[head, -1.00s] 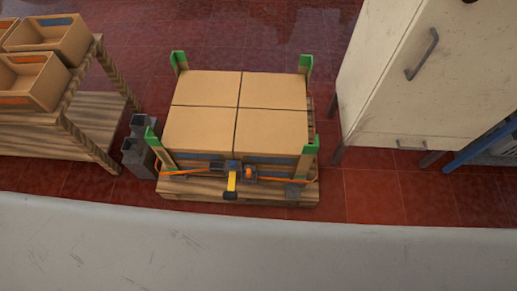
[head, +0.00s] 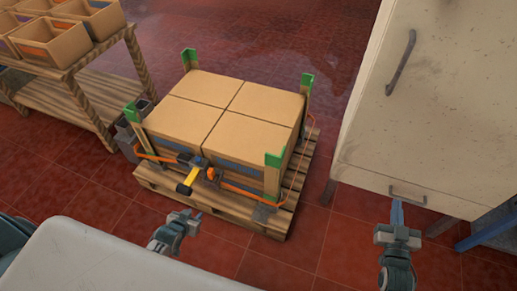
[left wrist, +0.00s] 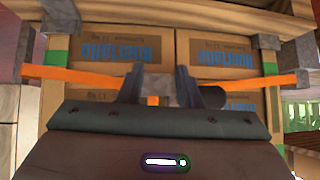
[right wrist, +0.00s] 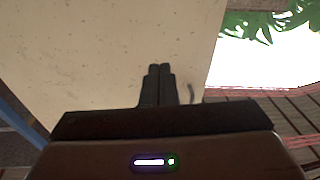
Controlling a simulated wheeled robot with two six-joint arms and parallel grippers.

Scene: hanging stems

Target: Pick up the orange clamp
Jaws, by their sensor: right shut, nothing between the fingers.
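An orange strap clamp runs round the stacked boxes (head: 243,134) on a pallet. Its orange band (head: 240,190), dark buckle (head: 190,164) and yellow handle (head: 188,181) show on the near side in the head view. In the left wrist view the orange band (left wrist: 85,76) crosses the boxes, with a grey block at its middle. My left gripper (head: 191,218) is open and empty, apart from the clamp on its near side; its fingers (left wrist: 158,85) frame the grey block in the left wrist view. My right gripper (head: 397,209) is shut and empty, near the pale cabinet.
Wooden posts with green tops (head: 273,159) stand at the stack's corners on the pallet (head: 205,206). A shelf with bins (head: 92,60) is at the left, and a pale cabinet (head: 425,120) at the right. Red tiled floor (head: 310,240) is clear between pallet and cabinet.

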